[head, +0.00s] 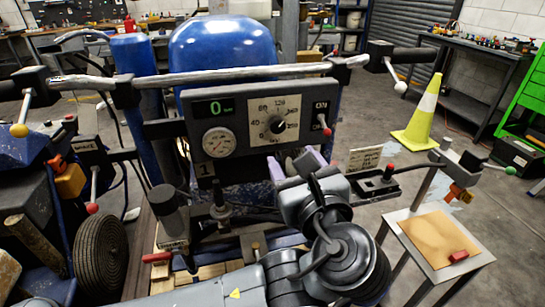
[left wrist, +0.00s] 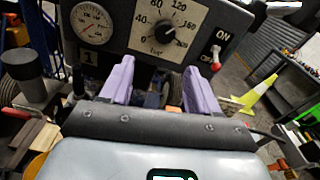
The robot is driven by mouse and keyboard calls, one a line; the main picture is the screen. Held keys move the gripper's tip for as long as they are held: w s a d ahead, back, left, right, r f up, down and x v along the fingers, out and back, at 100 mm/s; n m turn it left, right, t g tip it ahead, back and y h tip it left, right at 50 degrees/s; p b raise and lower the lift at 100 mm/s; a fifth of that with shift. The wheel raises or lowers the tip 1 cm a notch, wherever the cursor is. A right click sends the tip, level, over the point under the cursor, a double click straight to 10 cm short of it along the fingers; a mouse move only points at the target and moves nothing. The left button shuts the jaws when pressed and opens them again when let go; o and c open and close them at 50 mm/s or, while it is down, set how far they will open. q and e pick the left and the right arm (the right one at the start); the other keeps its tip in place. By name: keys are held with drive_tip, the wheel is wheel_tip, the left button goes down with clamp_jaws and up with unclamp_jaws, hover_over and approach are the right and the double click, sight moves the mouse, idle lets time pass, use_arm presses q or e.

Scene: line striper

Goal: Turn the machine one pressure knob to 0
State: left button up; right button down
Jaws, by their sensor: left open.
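The machine one control panel (head: 262,169) carries a white square dial face with a black pressure knob (head: 277,126) in its middle. A green display (head: 214,107) on it reads 0, and a "1" label sits at the lower left. In the left wrist view the knob (left wrist: 166,34) shows near the top centre; I cannot tell its exact pointer setting. My left gripper (head: 305,164) is below the panel, apart from the knob. Its two purple fingers (left wrist: 158,68) are spread with nothing between them. My right gripper is not in view.
A round gauge (head: 219,142) and a red-tipped ON/OFF lever (head: 325,124) flank the knob. A handlebar (head: 215,75) runs above the panel. A blue tank (head: 222,45) stands behind. A yellow cone (head: 423,115) and a side table (head: 432,240) are at the right.

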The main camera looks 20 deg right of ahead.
sight(278, 127)
use_arm(q)
drive_tip(key=shift+t, duration=0.3)
drive_tip(key=w+b, duration=0.1)
drive_tip(key=w, duration=0.2)
drive_tip(key=w+b, duration=0.1)
drive_tip(key=w, duration=0.2)
drive_tip(key=w+d+r, duration=0.1)
drive_tip(key=w, duration=0.2)
drive_tip(key=shift+b, duration=0.4)
drive_tip(key=shift+w+r, duration=0.1)
drive_tip(key=shift+w, duration=0.5)
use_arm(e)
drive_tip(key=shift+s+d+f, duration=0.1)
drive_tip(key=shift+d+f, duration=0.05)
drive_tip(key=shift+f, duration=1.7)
use_arm(q)
drive_tip(key=shift+c, duration=0.2)
drive_tip(key=c, duration=1)
